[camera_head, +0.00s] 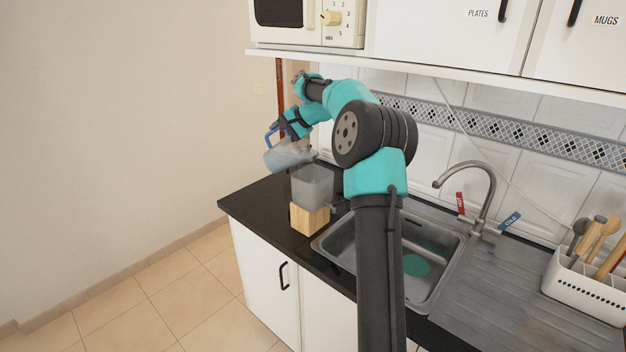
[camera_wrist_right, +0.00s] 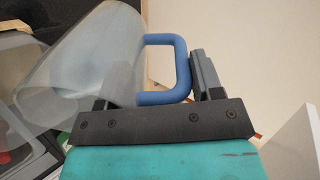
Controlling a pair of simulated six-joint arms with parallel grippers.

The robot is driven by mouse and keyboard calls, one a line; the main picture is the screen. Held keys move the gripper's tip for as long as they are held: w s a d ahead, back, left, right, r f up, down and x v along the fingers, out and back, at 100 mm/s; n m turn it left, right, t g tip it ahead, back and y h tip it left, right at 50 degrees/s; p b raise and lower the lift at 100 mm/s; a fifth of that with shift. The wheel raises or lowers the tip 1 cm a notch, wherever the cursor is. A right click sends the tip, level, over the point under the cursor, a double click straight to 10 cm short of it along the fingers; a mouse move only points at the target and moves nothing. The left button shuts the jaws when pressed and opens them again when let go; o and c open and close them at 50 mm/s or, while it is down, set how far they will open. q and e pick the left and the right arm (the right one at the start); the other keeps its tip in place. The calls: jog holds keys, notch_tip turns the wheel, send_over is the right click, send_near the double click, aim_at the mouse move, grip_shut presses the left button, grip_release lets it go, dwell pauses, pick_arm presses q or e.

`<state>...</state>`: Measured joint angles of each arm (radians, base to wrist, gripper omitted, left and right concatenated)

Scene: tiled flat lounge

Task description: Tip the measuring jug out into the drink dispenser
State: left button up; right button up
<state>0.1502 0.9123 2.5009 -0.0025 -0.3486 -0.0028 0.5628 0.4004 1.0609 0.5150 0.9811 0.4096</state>
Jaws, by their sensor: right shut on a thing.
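The measuring jug (camera_head: 286,156) is translucent with a blue handle. My right gripper (camera_head: 281,128) is shut on that handle and holds the jug in the air, tilted, beside and above the drink dispenser. In the right wrist view, the jug (camera_wrist_right: 75,65) fills the left side and its handle lies between the fingers of my right gripper (camera_wrist_right: 165,82). The drink dispenser (camera_head: 312,188) is a clear box on a wooden block stand (camera_head: 309,219) near the counter's left end. I cannot make out liquid passing between them. My left gripper is not in view.
A steel sink (camera_head: 447,282) with a tap (camera_head: 487,180) lies right of the dispenser. A white utensil holder (camera_head: 585,288) stands farther right. Wall cupboards (camera_head: 450,35) and a microwave (camera_head: 308,22) hang above. The dark counter (camera_head: 258,200) ends at the left.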

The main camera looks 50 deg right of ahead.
jog(key=shift+s+t, duration=0.2)
jog(key=shift+t, duration=0.1)
dwell(0.8)
jog(key=shift+s+d+t+y+p, duration=0.25)
jog(key=shift+s+t+p, duration=0.25)
jog(key=shift+p, duration=1.95)
dwell(4.5)
